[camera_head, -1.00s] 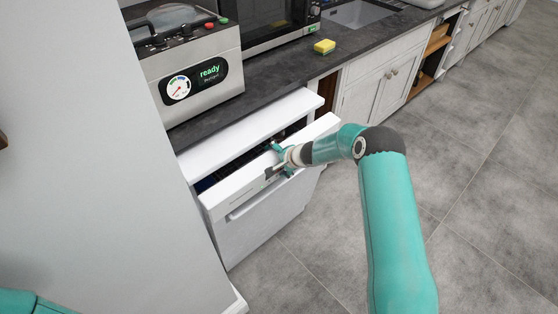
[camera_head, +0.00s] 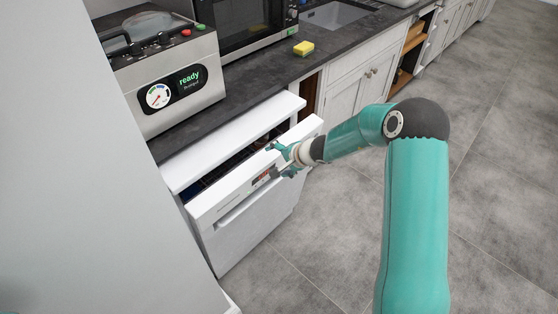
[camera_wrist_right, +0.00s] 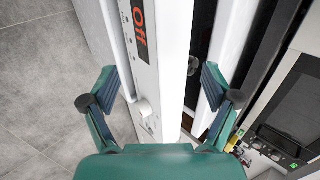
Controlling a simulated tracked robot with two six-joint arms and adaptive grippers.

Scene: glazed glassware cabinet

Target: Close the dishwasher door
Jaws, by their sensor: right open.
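The white dishwasher door (camera_head: 245,222) is ajar, its top tilted out from the dishwasher body (camera_head: 232,145) under the dark counter, leaving a narrow dark gap. My right gripper (camera_head: 277,160) is open and empty at the top edge of the door, right of its middle. In the right wrist view, the open fingers (camera_wrist_right: 159,76) spread to either side of the door's top edge (camera_wrist_right: 165,35): one on the outer side, one on the gap side. I cannot tell whether they touch it. A red "Off" display (camera_wrist_right: 140,28) shows on the door. My left gripper is not in view.
White cabinets (camera_head: 350,90) continue to the right. The grey floor (camera_head: 325,225) in front is clear.

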